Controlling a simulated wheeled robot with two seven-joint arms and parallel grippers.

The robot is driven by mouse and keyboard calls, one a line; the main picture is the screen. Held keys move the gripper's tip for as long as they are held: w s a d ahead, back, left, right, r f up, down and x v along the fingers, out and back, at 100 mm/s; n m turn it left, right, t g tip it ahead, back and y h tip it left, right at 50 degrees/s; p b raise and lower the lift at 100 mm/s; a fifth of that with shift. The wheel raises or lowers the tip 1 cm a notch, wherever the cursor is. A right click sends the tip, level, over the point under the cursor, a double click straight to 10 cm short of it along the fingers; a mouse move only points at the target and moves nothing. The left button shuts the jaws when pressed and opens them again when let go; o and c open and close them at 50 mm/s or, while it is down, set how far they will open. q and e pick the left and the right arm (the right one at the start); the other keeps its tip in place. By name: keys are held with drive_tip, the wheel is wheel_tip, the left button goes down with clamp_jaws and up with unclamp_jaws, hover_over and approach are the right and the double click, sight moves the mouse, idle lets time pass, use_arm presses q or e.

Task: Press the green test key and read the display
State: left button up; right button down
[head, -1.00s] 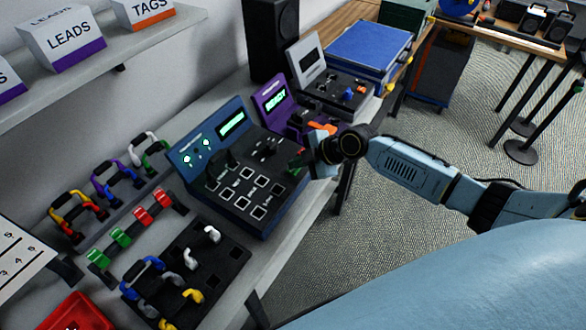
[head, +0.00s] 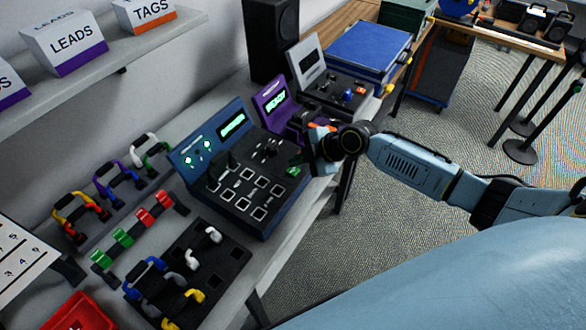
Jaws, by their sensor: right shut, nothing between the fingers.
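The blue tester (head: 178,160) stands on the bench with a dark sloping panel of white-framed square keys. The green test key (head: 294,170) shows at the panel's right edge. The tester's display (head: 233,124) is lit with green characters, too small to read surely. Two round green lights glow left of it. My right gripper (head: 311,156) is shut and empty just above and right of the green key; I cannot tell whether it touches it. My left gripper is not in view.
A purple unit (head: 267,101) with a lit display stands behind the tester, close to my right wrist. A grey-panelled unit (head: 304,66) and a blue case (head: 367,50) are farther back. Clip racks (head: 160,215) and a red bin (head: 78,314) lie at left.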

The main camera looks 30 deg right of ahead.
sight(297, 171)
drive_tip(key=shift+r+p, duration=1.8)
drive_tip(key=shift+r, duration=0.75)
drive_tip(key=shift+f, duration=0.1)
